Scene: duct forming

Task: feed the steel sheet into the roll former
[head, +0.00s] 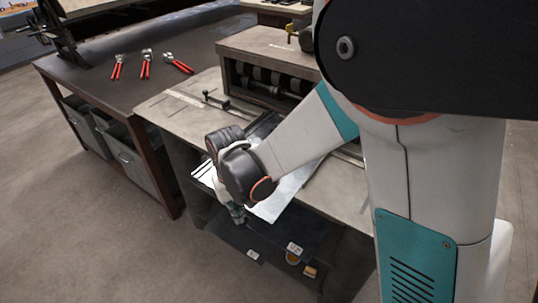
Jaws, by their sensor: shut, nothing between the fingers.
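The steel sheet (285,196) is a flat, shiny piece lying at the front of the roll former's table, partly hidden behind my arm. Its bright left corner (203,173) sticks out past the table's front edge. The roll former (268,52) is a brown-grey housing with dark rollers (268,80) in its open front, behind the sheet. My gripper (237,216) points down at the sheet's near edge, in front of the table. It is small and partly hidden by my wrist. I cannot tell whether it touches the sheet.
A dark workbench (150,60) on the left carries red-handled pliers (146,64) and has grey bins (130,153) below. The floor at front left is clear.

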